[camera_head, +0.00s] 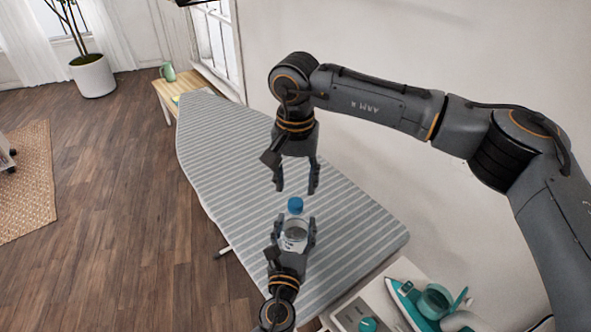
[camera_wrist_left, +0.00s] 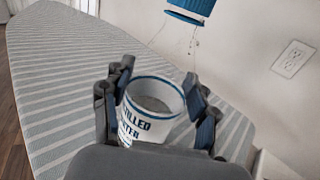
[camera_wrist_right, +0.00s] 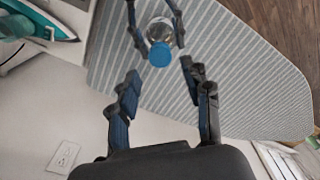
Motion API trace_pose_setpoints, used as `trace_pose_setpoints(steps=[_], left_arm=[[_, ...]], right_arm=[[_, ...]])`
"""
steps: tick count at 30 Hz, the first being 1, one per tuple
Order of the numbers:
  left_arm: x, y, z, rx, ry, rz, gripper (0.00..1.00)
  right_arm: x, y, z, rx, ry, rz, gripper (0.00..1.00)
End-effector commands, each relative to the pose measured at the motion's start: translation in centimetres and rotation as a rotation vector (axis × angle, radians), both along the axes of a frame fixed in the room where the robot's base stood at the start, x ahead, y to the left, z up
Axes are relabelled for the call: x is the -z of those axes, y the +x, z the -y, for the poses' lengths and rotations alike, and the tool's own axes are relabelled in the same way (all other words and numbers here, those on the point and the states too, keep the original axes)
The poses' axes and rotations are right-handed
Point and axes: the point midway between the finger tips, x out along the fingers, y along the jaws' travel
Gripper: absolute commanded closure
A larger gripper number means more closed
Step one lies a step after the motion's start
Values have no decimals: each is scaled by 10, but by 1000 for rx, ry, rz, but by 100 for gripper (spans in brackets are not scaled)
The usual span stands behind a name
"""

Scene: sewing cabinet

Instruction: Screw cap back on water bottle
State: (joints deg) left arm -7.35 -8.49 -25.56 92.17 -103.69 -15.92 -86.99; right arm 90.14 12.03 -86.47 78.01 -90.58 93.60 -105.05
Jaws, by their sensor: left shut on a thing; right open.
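A clear water bottle (camera_head: 294,237) with a white and blue label stands over the ironing board. My left gripper (camera_head: 296,226) is shut around its body; the label shows between the fingers in the left wrist view (camera_wrist_left: 150,110). The blue cap (camera_head: 295,205) sits at the top of the bottle, and it also shows in the left wrist view (camera_wrist_left: 190,8) and the right wrist view (camera_wrist_right: 161,54). I cannot tell how tightly it sits. My right gripper (camera_head: 297,190) is open and empty, pointing down above the cap, apart from it.
The striped ironing board (camera_head: 228,150) lies beneath both grippers, mostly bare. A teal iron (camera_head: 408,303) and other teal items stand on a white surface at the lower right. A green mug (camera_head: 168,72) stands at the far end. A wall borders the right side.

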Motion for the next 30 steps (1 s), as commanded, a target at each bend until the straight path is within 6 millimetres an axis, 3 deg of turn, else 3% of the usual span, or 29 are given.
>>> trace_pose_setpoints(steps=[9,21,22,29,30], left_arm=[[0,0,0,0,0,0,100],[0,0,0,0,0,0,100],[0,0,0,0,0,0,100],[0,0,0,0,0,0,100],[0,0,0,0,0,0,100]], right_arm=[[44,0,0,1,1,0,51],[52,0,0,1,0,1,51],[52,0,0,1,0,1,53],[51,0,0,1,0,1,100],[51,0,0,1,0,1,100]])
